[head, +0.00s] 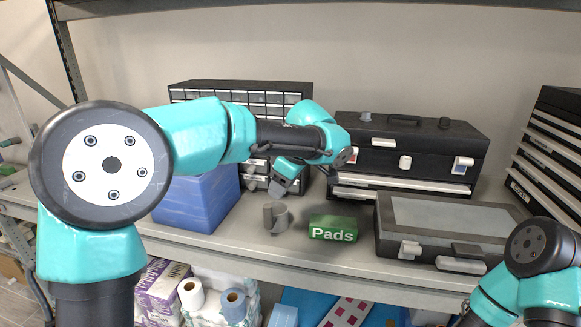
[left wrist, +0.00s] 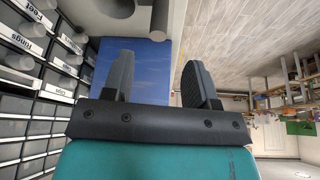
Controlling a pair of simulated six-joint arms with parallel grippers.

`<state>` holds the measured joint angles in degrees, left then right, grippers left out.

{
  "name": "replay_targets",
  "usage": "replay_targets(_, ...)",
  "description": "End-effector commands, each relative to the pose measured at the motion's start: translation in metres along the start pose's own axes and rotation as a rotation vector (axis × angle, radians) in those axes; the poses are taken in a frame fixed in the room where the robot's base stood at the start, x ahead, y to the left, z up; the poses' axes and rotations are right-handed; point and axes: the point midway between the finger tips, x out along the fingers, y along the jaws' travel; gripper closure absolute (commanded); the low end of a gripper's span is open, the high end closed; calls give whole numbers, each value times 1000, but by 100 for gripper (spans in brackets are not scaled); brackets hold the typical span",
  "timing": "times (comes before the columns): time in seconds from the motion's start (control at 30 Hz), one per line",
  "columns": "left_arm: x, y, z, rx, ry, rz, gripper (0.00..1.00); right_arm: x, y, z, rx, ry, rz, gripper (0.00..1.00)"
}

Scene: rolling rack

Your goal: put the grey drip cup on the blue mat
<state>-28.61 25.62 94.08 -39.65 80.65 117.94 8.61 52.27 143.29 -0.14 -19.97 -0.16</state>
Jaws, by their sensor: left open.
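The grey drip cup (head: 276,218) stands on the grey shelf board in the head view, just left of the green Pads box. A flat blue surface, which looks like the blue mat (head: 294,299), shows below the shelf's front edge, partly cut off by the frame. My left gripper (head: 279,186) is above and behind the cup, apart from it. In the left wrist view its two dark fingers (left wrist: 158,75) are spread with nothing held between them. My right arm shows at the lower right of the head view; its gripper is out of the picture.
A blue box (head: 195,203) stands left of the cup. The green Pads box (head: 334,229) and a grey-lidded case (head: 450,218) stand to its right. A drawer cabinet (head: 240,91) and a black toolbox (head: 410,142) are behind. Paper rolls (head: 234,304) sit below.

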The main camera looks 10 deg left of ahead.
Motion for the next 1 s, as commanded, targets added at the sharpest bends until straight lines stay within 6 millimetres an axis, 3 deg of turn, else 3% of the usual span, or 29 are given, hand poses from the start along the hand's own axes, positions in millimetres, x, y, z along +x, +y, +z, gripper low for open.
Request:
replay_targets(0.2, -40, 0, 1, 1, -1, 3, 47, 0, 0, 0, 0, 0, 0, 57)
replay_targets(0.4, -58, 0, 0, -1, -1, 2, 47, 0, 0, 0, 0, 0, 0, 57)
replay_targets(0.9, -60, 0, 0, 0, 0, 0, 47, 0, 0, 0, 0, 0, 0, 57)
replay_targets(1.0, -60, 0, 0, 0, 0, 0, 43, 0, 0, 0, 0, 0, 0, 57)
